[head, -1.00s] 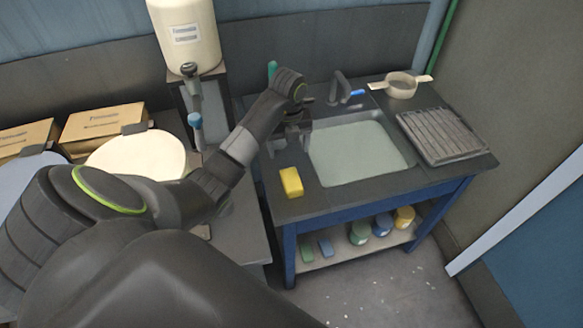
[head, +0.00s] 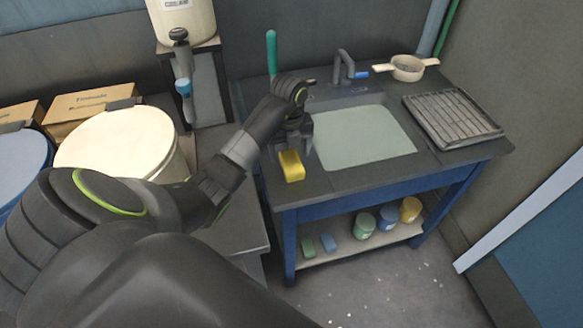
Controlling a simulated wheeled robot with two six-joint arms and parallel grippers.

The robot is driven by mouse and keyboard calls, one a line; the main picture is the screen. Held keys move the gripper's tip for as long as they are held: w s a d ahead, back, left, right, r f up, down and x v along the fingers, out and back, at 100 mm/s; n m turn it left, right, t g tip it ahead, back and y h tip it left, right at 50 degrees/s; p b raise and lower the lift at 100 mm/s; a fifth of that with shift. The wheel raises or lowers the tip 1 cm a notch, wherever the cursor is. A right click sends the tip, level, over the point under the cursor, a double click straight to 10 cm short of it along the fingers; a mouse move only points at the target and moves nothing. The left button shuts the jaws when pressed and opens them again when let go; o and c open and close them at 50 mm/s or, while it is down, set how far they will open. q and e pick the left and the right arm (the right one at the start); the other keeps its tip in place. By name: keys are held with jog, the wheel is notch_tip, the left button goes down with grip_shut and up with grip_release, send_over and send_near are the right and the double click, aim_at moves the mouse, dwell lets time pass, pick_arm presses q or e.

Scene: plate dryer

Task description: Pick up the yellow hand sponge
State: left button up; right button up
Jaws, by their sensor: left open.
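The yellow hand sponge (head: 292,168) lies on the dark counter (head: 345,183) left of the sink basin, near the front left corner. My left gripper (head: 292,149) is above the counter at the sponge's far end, pointing down, with its fingers close to the sponge. It is open. The arm and gripper body partly hide the fingers, so I cannot tell whether they touch the sponge. My right gripper is not in view.
The sink basin (head: 362,138) is right of the sponge, with a faucet (head: 345,65) behind. A ribbed drying rack (head: 452,118) and a strainer (head: 407,68) are further right. Green and blue sponges (head: 318,244) and several jars (head: 388,217) sit on the lower shelf. White-lidded bin (head: 120,142) stands left.

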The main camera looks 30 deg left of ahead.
aim_at(292, 161)
pick_arm(q)
jog(key=shift+d+f, duration=0.25)
jog(key=shift+f, duration=0.45)
jog(key=shift+f+p, duration=0.6)
jog(key=shift+f, duration=1)
jog(key=c, duration=1)
jog(key=shift+c, duration=0.3)
